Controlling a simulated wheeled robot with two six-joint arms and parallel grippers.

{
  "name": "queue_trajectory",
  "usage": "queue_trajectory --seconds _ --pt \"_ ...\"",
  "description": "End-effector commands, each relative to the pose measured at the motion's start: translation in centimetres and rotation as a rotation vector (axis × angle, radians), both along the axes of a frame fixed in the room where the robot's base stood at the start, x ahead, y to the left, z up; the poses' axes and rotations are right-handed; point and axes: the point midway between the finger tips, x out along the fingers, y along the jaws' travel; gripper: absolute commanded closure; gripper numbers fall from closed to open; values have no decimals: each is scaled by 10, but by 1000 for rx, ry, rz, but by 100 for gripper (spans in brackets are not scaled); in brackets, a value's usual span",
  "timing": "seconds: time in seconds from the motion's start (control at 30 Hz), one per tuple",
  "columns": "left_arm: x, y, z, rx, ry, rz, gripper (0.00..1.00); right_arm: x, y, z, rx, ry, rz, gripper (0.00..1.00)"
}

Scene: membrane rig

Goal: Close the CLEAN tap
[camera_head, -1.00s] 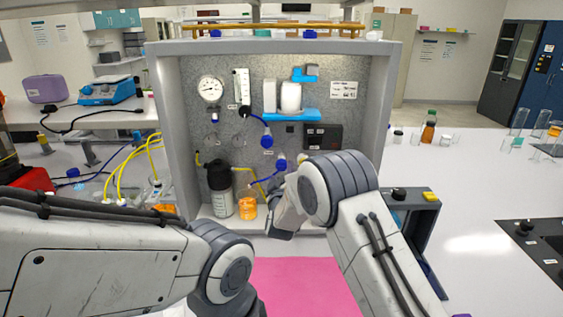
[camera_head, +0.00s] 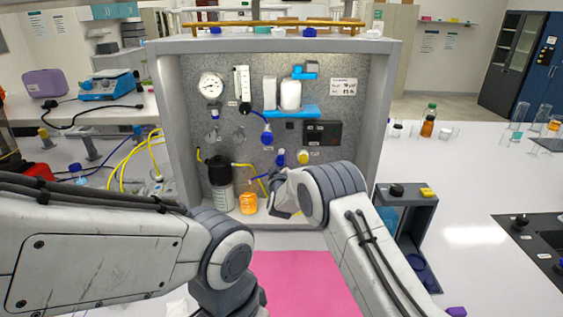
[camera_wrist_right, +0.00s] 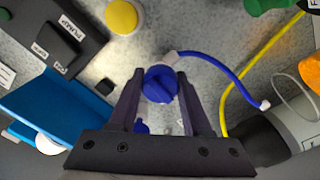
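A blue tap (camera_wrist_right: 160,84) with a ridged round handle shows in the right wrist view, with a blue tube leading off it. In the head view this blue tap (camera_head: 281,158) is low on the panel. I cannot read a CLEAN label on it. My right gripper (camera_wrist_right: 160,74) is open, with one finger on each side of the tap; whether they touch it is not clear. In the head view my right gripper (camera_head: 280,196) is just below the tap, its fingertips mostly hidden by the wrist. My left gripper is not in view; only its arm shows.
A second blue tap (camera_head: 267,140) is higher on the panel. A yellow knob (camera_head: 303,157) sits right of the tap, below the black pump box (camera_head: 322,133). A black-topped bottle (camera_head: 221,190) and an orange-filled jar (camera_head: 248,204) stand left of my right gripper. The pink mat (camera_head: 300,280) is bare.

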Motion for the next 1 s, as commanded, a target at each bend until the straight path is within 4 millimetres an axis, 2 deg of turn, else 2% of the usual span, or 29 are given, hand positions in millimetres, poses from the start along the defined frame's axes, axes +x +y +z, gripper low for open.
queue_trajectory --seconds 0.07,0.27,0.47,1.0 --pt "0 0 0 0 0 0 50 0 0 0 0 1 1 100" --pt "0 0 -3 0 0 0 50 0 0 -1 11 0 1 100" --pt "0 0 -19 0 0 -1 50 0 1 -4 78 0 1 100" --pt "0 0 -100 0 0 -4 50 0 0 -6 539 -2 2 100"
